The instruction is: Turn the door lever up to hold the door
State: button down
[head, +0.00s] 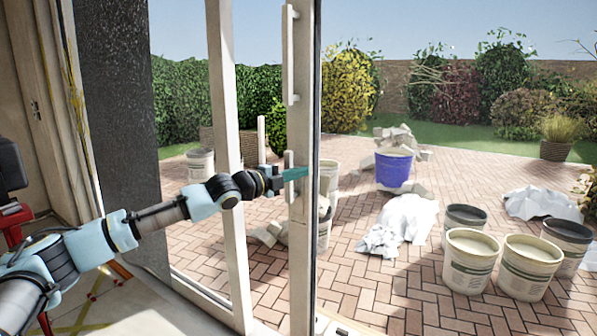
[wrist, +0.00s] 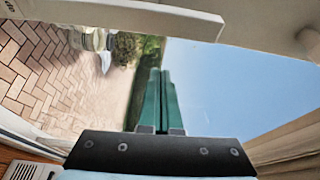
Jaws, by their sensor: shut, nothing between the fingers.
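The pale door frame post (head: 301,250) stands upright in the middle of the head view. A small grey upright piece, which looks like the door lever (head: 288,159), shows on it just above my gripper (head: 300,173).
A long vertical pull handle (head: 289,55) is on the post above my gripper. A second pale post (head: 227,150) stands left of it, close behind my arm. Outside on the brick paving are a blue bucket (head: 394,172), several pale buckets (head: 470,262) and white sheeting (head: 405,222).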

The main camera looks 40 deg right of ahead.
jog(key=w+a+b, duration=0.1)
jog(key=a+b, duration=0.2)
jog(key=a, duration=0.6)
jog(key=shift+a, duration=0.4)
jog(key=shift+w, duration=0.1)
